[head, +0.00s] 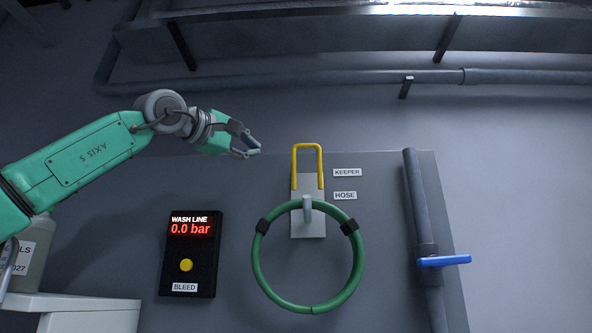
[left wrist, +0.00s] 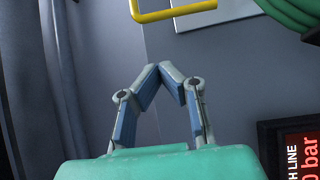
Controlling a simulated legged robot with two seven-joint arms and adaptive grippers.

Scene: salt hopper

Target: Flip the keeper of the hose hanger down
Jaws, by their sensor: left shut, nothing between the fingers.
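The yellow keeper (head: 308,150) is a U-shaped bar that stands up from the top of the hose hanger's pale plate (head: 307,226). The grey hanger peg (head: 307,208) holds a coiled green hose (head: 259,262). My left gripper (head: 256,150) is to the left of the keeper, near the height of its top, and apart from it. In the left wrist view its fingertips (left wrist: 172,68) meet with nothing between them, and part of the yellow keeper (left wrist: 180,13) shows beyond them at the top edge. My right gripper is in neither view.
A black gauge box (head: 189,250) reading 0.0 bar, with a yellow button, is on the panel at lower left. A vertical pipe with a blue lever (head: 445,261) is at right. A white cabinet (head: 85,305) is at lower left.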

